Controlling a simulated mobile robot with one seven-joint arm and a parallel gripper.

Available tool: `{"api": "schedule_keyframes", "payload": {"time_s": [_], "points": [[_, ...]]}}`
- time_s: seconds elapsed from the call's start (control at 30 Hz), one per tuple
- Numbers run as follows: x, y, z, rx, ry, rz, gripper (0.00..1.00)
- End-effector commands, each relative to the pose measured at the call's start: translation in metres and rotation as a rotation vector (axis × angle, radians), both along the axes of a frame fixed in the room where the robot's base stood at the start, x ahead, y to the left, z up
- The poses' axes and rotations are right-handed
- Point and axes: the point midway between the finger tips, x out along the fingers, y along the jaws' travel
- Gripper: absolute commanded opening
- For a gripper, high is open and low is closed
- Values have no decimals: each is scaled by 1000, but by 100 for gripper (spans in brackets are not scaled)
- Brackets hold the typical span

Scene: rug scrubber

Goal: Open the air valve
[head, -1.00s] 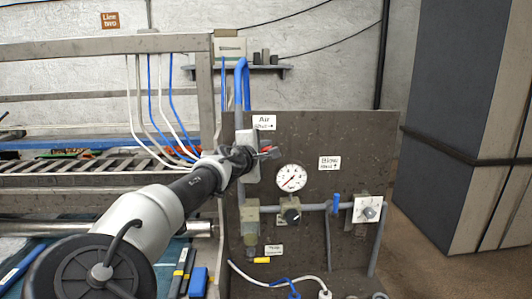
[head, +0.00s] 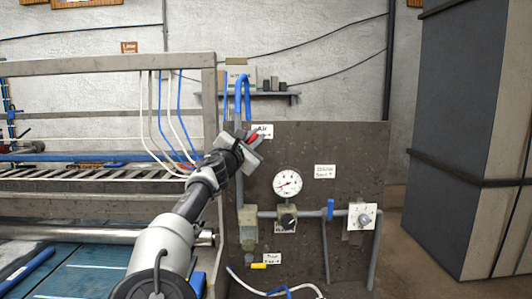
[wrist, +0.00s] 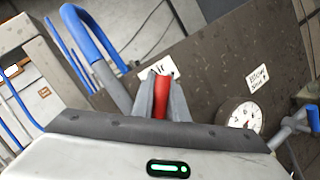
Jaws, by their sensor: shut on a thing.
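The red air valve handle (wrist: 161,98) sits between the two fingers of my gripper (wrist: 160,88) in the wrist view. In the head view, my gripper (head: 251,143) is shut on the red handle (head: 253,134), just in front of the "Air" label (head: 263,131). My gripper and wrist hide most of the valve body and part of the label. The blue hose (head: 243,95) and grey pipe run down to the valve from above.
A pressure gauge (head: 287,184) is on the dark panel (head: 355,150), right of the valve. Below it are a dark knob (head: 288,220), a blue lever (head: 330,209) and a white dial (head: 362,216). A metal frame (head: 110,66) stands left; a tall grey cabinet (head: 455,120) stands right.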

Motion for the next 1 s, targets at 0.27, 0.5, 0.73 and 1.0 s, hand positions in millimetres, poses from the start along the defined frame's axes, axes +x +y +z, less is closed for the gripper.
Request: {"api": "schedule_keyframes", "payload": {"time_s": [0.27, 0.5, 0.73, 1.0], "points": [[0, 16, 6, -263, -1, -3, 0], [0, 30, 13, -465, -1, -3, 0], [0, 41, 17, -607, -1, 0, 0], [0, 47, 21, -693, 0, -1, 0]]}}
